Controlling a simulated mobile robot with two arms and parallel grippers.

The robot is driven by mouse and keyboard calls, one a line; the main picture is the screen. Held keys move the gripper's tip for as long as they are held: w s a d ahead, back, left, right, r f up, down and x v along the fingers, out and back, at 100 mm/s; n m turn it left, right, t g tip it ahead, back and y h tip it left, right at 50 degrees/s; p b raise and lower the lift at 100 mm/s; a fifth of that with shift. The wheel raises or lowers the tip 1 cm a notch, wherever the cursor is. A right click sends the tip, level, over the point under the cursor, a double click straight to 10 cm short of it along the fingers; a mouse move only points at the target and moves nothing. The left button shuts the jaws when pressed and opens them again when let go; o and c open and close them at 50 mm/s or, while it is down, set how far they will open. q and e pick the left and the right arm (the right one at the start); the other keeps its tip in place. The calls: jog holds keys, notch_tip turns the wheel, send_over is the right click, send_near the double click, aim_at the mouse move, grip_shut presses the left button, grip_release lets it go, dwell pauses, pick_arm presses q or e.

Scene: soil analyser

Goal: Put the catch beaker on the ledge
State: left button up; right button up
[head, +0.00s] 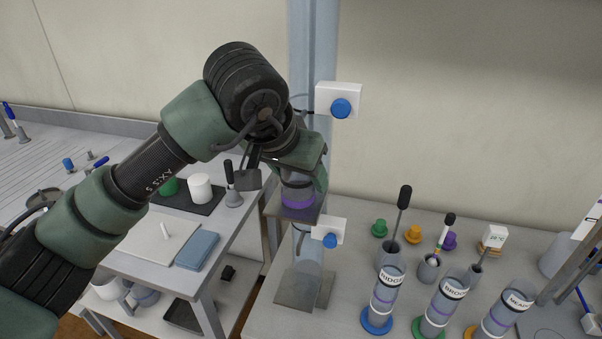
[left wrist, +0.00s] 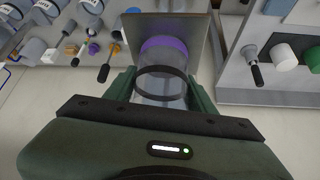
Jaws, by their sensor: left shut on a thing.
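The catch beaker (head: 297,188) is a clear cylinder with a purple band at its lower end. My left gripper (head: 302,165) is shut on it, with the beaker hanging below the jaws. In the left wrist view the beaker (left wrist: 163,75) sits between the two green fingers (left wrist: 162,92), a dark ring around it. The ledge (head: 312,213) is a small grey plate on the upright blue-grey column, and it also shows in the left wrist view (left wrist: 187,28). The beaker's lower end is over the plate; I cannot tell whether it touches. My right gripper is not in view.
The column (head: 316,40) carries white blocks with blue knobs, one (head: 338,100) above and one (head: 329,231) below the ledge. Labelled clear cylinders (head: 384,297) and tool holders stand on the right bench. A lower side table (head: 160,240) is at left.

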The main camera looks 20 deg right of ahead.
pick_arm(q)
jog(key=o, duration=1.5)
jog(key=shift+f, duration=0.1)
jog(key=shift+o, duration=0.2)
jog(key=shift+r, duration=0.2)
jog(key=shift+a+r, duration=0.15)
jog(key=shift+r, duration=0.05)
jog(key=b+v, duration=0.2)
jog(key=v, duration=0.9)
jog(key=shift+s+r, duration=0.15)
jog(key=shift+s, duration=0.05)
jog(key=shift+a, duration=0.1)
